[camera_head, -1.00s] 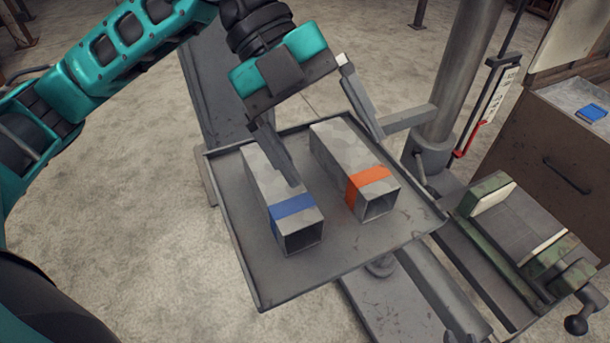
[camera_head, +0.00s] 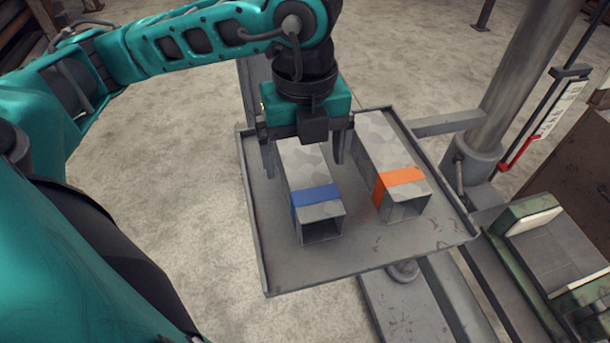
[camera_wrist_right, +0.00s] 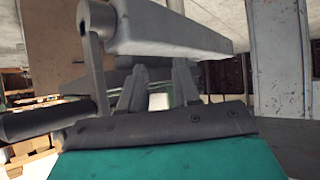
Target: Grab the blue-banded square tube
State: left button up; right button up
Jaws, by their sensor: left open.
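The blue-banded square tube (camera_head: 308,170) lies on a grey tray (camera_head: 282,277), its open end toward the viewer. A grey tube with an orange band (camera_head: 385,160) lies beside it on the right. My left gripper (camera_head: 304,165) is over the rear part of the blue-banded tube. Its two fingers stand apart, one on each side of the tube, and the right finger is in the gap between the tubes. Whether they touch it cannot be told. My right gripper (camera_wrist_right: 158,80) shows in the right wrist view with its fingers apart and no tube between them.
The tray has a low rim, with bare room in front of the tubes. A metal column (camera_head: 520,80) stands at the right behind it. A green vise (camera_head: 550,240) is at the right. In the right wrist view a grey bar (camera_wrist_right: 165,30) crosses close above the fingers.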

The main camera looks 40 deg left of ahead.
aim_at(305, 165)
pick_arm(q)
notch_tip(305, 165, down, 5)
jog(key=shift+s+r, duration=0.1)
jog(key=c, duration=1.5)
